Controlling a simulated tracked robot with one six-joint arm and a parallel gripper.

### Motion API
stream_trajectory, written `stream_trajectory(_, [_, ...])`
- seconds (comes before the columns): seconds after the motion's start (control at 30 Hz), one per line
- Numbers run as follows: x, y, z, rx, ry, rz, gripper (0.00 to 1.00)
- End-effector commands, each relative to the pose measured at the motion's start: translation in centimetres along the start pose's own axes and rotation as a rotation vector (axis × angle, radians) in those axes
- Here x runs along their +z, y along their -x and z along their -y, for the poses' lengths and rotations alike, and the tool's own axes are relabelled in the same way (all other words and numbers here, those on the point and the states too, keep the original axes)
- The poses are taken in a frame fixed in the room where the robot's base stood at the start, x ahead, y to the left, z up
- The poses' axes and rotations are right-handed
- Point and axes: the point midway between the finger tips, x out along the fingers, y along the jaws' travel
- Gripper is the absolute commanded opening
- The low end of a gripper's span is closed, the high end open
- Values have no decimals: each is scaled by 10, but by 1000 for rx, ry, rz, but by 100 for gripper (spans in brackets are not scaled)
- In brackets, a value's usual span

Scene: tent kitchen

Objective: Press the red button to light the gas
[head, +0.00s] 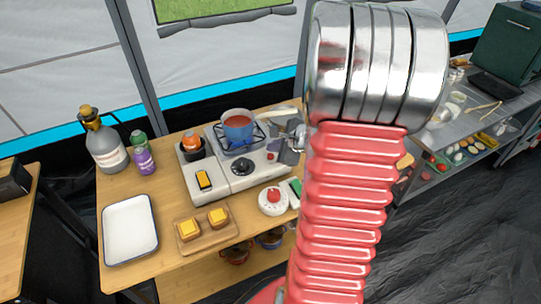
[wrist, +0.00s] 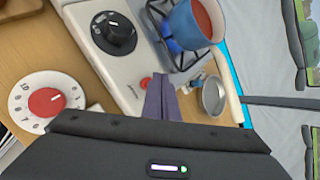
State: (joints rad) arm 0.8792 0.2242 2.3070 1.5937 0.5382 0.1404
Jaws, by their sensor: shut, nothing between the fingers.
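The white gas stove (head: 220,182) stands on the wooden table, and its small red button (head: 270,156) is on the right part of its front panel. In the wrist view the red button (wrist: 144,83) shows beside the black knob's panel, just left of my fingertips. My gripper (wrist: 161,84) is shut and empty, its tips close to the button; I cannot tell if they touch it. The black knob (wrist: 114,32) is at the upper left. A blue pot (wrist: 196,22) of red sauce sits on the burner, with a bright blue patch beneath it that looks like flame.
A white timer with a red dial (wrist: 46,102) stands in front of the stove. A metal cup (wrist: 214,96) is close right of my fingers. A bread board (head: 206,232), white tray (head: 130,230) and bottles (head: 106,148) fill the table's left side.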

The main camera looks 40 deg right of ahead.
Motion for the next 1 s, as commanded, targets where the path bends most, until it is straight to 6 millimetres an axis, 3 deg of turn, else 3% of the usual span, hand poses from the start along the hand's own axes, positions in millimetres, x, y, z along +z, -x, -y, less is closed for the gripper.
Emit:
stream_trajectory(0.37, [3,4,3,-1,1,1,0])
stream_trajectory(1.0, [25,34,25,-1,1,1,0])
